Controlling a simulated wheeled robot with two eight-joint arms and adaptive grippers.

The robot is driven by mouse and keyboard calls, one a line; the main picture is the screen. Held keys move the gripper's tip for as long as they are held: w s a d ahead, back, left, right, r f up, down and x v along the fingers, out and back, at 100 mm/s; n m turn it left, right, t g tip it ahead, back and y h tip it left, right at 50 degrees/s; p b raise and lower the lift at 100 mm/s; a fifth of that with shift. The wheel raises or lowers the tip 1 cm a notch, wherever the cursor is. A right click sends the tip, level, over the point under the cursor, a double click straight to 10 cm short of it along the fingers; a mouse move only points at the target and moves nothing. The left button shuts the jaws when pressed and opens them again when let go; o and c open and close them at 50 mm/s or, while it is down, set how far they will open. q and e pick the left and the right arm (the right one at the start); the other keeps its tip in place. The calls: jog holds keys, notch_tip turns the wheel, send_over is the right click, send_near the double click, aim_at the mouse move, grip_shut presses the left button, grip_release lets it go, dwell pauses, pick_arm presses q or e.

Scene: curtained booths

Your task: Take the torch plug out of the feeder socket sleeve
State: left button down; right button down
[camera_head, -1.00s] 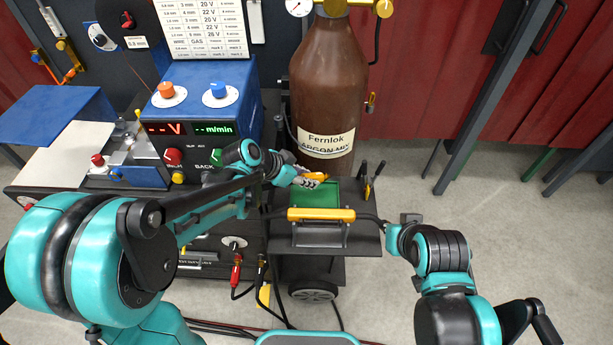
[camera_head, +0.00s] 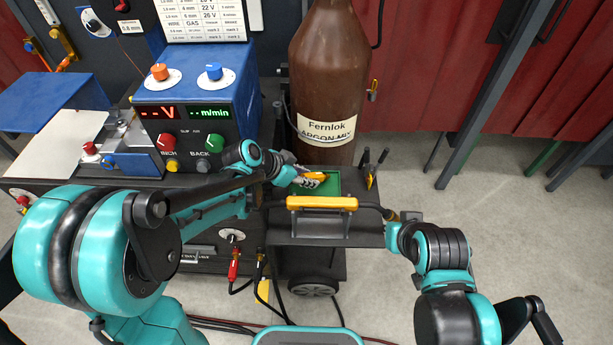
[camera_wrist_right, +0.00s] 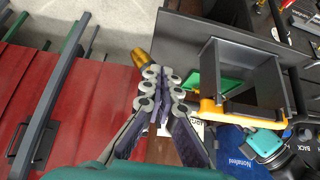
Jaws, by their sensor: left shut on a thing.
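My left gripper (camera_head: 302,180) is shut on a small orange-yellow thing (camera_head: 315,175). It holds it over the green tray (camera_head: 332,188) on the cart; I cannot tell whether this is the torch plug. My right gripper (camera_head: 395,228) is at the right edge of the cart. In the right wrist view its fingertips (camera_wrist_right: 162,75) are close together, with a brass-coloured cylinder (camera_wrist_right: 135,58) just beyond them. Whether it grips that is unclear. The blue feeder (camera_head: 205,110) stands at left with a lit display. I cannot make out its socket sleeve.
A brown gas bottle (camera_head: 328,80) stands behind the cart (camera_head: 275,232). Upright black tools (camera_head: 372,168) stand right of the tray. Red and black cables (camera_head: 234,268) hang below. Floor at right is clear.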

pick_arm(q)
jog(key=c, duration=1.1)
grip_release()
jog(key=v, duration=1.2)
jog(key=shift+a, duration=0.1)
